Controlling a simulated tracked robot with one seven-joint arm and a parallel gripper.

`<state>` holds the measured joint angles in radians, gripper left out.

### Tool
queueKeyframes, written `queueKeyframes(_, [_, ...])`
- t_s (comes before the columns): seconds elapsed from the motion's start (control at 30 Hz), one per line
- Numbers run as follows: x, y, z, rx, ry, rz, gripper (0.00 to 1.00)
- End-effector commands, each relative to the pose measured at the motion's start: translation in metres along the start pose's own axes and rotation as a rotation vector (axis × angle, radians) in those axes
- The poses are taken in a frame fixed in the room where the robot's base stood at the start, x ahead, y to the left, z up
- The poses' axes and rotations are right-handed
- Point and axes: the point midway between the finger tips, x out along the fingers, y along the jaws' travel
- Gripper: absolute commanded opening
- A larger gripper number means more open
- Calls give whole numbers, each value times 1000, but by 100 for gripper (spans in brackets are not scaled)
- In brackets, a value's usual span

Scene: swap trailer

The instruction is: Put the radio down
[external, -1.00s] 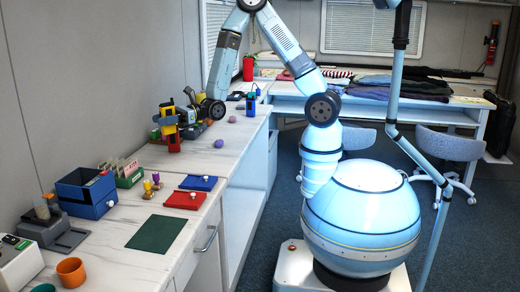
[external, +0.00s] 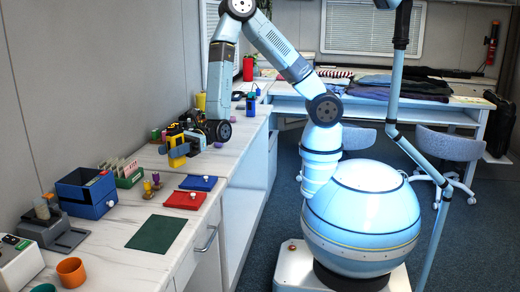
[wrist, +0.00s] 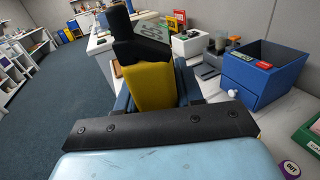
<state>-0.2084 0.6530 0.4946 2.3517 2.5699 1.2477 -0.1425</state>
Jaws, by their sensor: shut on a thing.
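The radio, a yellow-and-black handset, is held in my gripper (wrist: 153,95). In the wrist view the radio (wrist: 150,85) has a yellow body and a black upper part with a grey panel, between the dark blue fingers. In the external view my gripper (external: 180,146) is low over the worktop at the left, behind the red and blue flat pieces. The radio's yellow part (external: 178,159) shows there; the arm's wrist hides some of it. I cannot tell whether it touches the worktop.
A dark green mat (external: 156,233) lies bare on the near worktop (external: 115,232). Red (external: 184,200) and blue (external: 198,183) flat pieces lie behind it. A blue box (external: 86,190), a green card box (external: 124,172) and small coloured figures (external: 152,183) stand left. Some worktop around the mat is clear.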

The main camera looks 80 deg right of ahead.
Motion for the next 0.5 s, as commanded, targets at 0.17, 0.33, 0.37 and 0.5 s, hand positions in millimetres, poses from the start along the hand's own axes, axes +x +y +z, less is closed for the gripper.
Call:
queueKeyframes(0.17, [0, -1, -13, 1, 0, -1, 0])
queueKeyframes(0.33, [15, -10, -23, 0, -1, -2, 0])
queueKeyframes(0.37, [20, -12, -26, 1, -1, -2, 0])
queueKeyframes(0.5, [44, -26, -38, 0, -1, -1, 0])
